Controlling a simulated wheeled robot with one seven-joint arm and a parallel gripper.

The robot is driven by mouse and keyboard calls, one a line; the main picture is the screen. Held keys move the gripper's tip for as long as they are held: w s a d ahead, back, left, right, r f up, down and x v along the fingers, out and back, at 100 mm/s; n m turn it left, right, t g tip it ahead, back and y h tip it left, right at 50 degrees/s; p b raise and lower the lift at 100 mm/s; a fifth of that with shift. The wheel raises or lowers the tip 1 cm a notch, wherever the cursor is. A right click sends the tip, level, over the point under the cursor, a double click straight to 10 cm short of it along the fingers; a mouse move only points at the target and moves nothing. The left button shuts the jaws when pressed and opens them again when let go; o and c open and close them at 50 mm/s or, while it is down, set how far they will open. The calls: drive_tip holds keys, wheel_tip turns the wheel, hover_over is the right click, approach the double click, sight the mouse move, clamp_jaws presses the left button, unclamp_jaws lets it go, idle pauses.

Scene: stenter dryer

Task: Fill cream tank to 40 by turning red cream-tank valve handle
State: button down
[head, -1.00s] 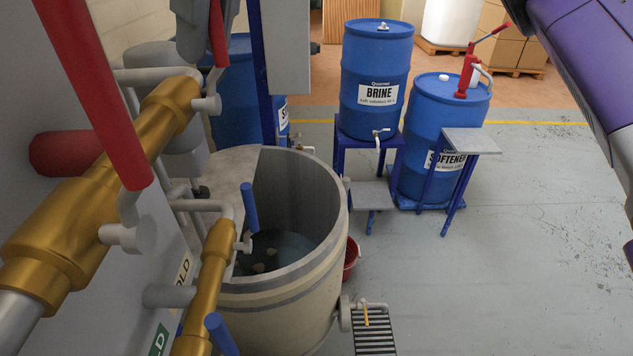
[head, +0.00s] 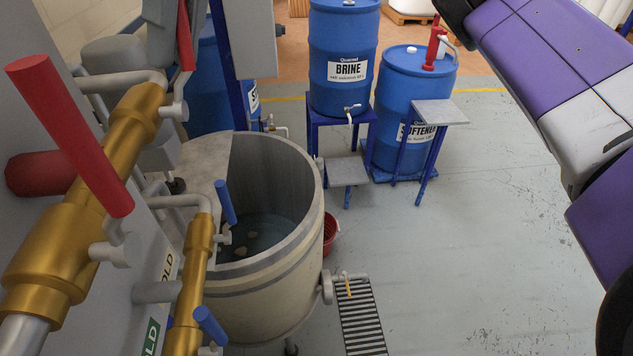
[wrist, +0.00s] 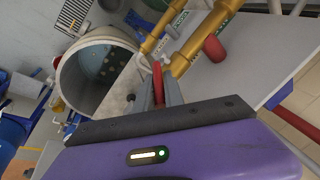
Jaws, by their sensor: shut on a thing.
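The cream-coloured tank (head: 265,292) stands open in the middle of the head view, with shallow water and several pale lumps inside. It also shows in the wrist view (wrist: 68,82). Brass valve pipes run along its left. A large red handle (head: 72,138) is near the camera, and a second red handle (head: 185,40) is farther back. In the wrist view my gripper (wrist: 160,92) is shut on a red handle (wrist: 157,76) beside a brass pipe, apparently the farther one. No level reading is legible.
Blue handles (head: 225,203) sit on the smaller brass pipe. A red cylinder (head: 40,173) juts from the grey panel at left. A floor grate (head: 362,320) lies right of the tank. Open floor is at right.

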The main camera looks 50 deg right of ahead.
drive_tip(key=shift+w+d+f+m+g+y+p, duration=0.15)
drive_tip(key=shift+w+d+f+g+y+p, duration=0.15)
drive_tip(key=shift+g+y, duration=0.25)
drive_tip(key=shift+w+d+f+m+g+y+p, duration=0.2)
drive_tip(key=shift+g+y+p, duration=0.15)
drive_tip(key=shift+g+y, duration=0.15)
drive_tip(key=shift+w+d+f+g+y, duration=0.15)
drive_tip(key=shift+d+f+g+y, duration=0.05)
drive_tip(key=shift+f+g+y, duration=0.15)
drive_tip(key=shift+w+d+f+m+g+y, duration=0.2)
drive_tip(key=shift+f+g+y, duration=0.25)
drive_tip(key=shift+y, duration=0.15)
drive_tip(key=shift+w+d+f+m+g+y, duration=0.1)
drive_tip(key=shift+w+d+f+g+y, duration=0.1)
drive_tip(key=shift+f+g+y, duration=0.3)
drive_tip(key=shift+g+y+b, duration=0.3)
drive_tip(key=shift+g+y, duration=0.05)
drive_tip(key=shift+y, duration=0.25)
drive_tip(key=shift+w, duration=0.1)
